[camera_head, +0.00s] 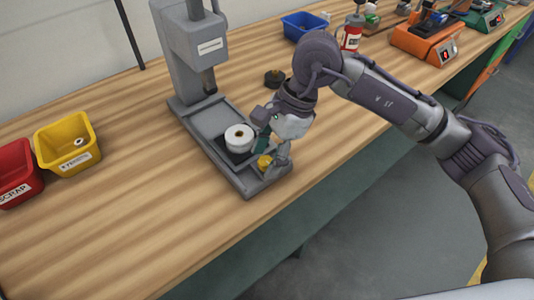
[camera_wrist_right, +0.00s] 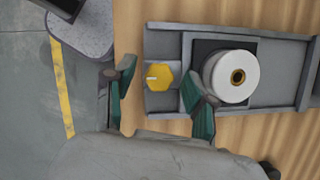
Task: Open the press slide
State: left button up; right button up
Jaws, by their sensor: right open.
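The grey press (camera_head: 192,45) stands on the wooden bench, with a long grey base (camera_head: 190,124) running toward the bench's front edge. In its channel is the slide, a dark plate (camera_head: 232,157) carrying a white spool (camera_head: 239,138). A yellow knob (camera_head: 264,162) is at the slide's front end; it also shows in the wrist view (camera_wrist_right: 159,77). My right gripper (camera_head: 274,147) is open at the knob. In the wrist view its green-padded fingers (camera_wrist_right: 161,84) lie to either side of the knob, with gaps visible. My left gripper is not in view.
A yellow bin (camera_head: 66,143) and a red scrap bin (camera_head: 17,172) stand at the left. A blue bin (camera_head: 303,25), a red-and-white bottle (camera_head: 351,35) and a dark round part (camera_head: 273,78) are behind.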

jog(key=v, duration=1.2)
